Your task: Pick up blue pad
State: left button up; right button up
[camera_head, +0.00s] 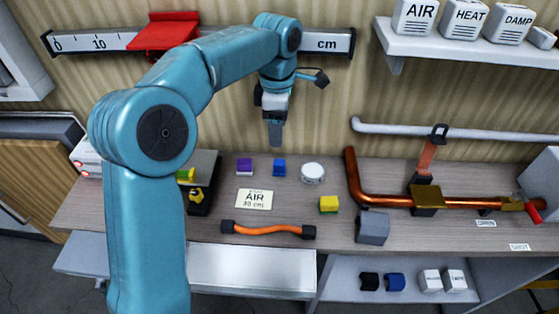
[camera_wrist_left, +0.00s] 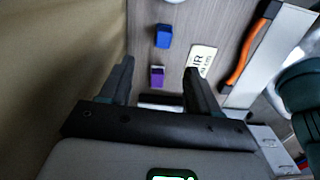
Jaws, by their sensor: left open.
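The blue pad (camera_head: 279,168) is a small block on the workbench (camera_head: 340,232), between a purple pad (camera_head: 244,166) and a round white disc. My left gripper (camera_head: 275,140) hangs above the back of the bench, close to the blue pad in the picture. In the left wrist view the left gripper (camera_wrist_left: 158,70) has its two fingers wide apart with nothing held. The purple pad (camera_wrist_left: 157,77) shows between the fingertips, and the blue pad (camera_wrist_left: 163,36) lies beyond them. My right gripper is not in view.
An "AIR 30 cm" card (camera_head: 254,199) lies in front of the pads, with an orange hose (camera_head: 267,230) nearer the front. A yellow block (camera_head: 328,204), a white disc (camera_head: 313,173) and a copper pipe (camera_head: 375,196) lie to the right. A wall shelf (camera_head: 470,45) holds labelled blocks.

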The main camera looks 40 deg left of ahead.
pick_arm(q)
send_over(280, 162)
jog(key=f, duration=0.4)
jog(key=f+b, duration=0.1)
jog(key=f, duration=0.1)
jog(key=shift+a, duration=0.3)
jog(key=f, duration=0.6)
jog(key=shift+d, duration=0.3)
jog(key=c, duration=1.1)
